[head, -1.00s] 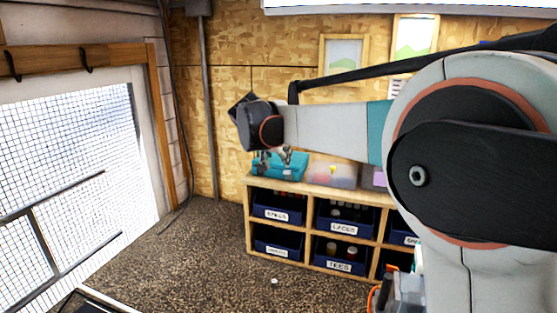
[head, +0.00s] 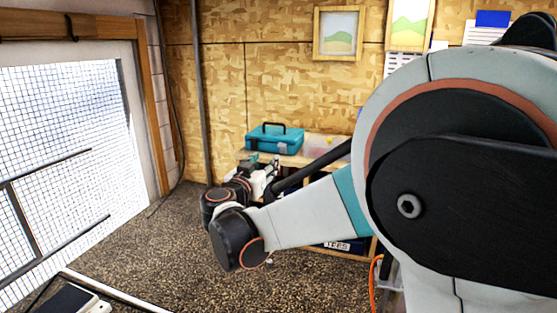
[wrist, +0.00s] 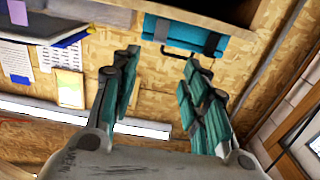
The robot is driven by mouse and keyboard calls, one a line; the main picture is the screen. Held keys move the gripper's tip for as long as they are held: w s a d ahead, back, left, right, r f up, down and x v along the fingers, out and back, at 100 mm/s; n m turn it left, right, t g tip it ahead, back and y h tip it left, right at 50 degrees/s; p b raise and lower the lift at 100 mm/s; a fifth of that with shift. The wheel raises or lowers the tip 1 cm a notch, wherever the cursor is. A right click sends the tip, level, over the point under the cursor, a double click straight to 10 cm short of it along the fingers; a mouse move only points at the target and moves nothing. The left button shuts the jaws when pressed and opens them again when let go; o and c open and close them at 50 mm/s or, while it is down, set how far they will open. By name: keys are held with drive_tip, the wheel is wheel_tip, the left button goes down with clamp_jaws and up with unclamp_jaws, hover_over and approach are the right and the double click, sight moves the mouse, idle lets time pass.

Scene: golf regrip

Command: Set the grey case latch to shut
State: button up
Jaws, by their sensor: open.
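A teal case (head: 274,140) with a black carry handle stands closed-looking on the shelf top. It also shows upside down in the wrist view (wrist: 184,33), beyond the fingertips. In the head view my gripper (head: 264,176) is small and partly behind my wrist, just in front of and below the case.
A clear box (head: 326,146) stands to the right of the case. The wooden shelf (head: 244,156) is mostly hidden behind my arm. Framed pictures (head: 338,33) hang on the chipboard wall. A mesh screen (head: 65,150) is at left. The speckled floor (head: 170,240) is clear.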

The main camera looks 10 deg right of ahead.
sight(281, 147)
drive_tip(key=b+x, duration=0.1)
drive_tip(key=x, duration=1.2)
drive_tip(key=shift+w+d+r, duration=0.2)
drive_tip(key=shift+w+d, duration=0.05)
drive_tip(key=shift+w, duration=0.05)
clamp_jaws()
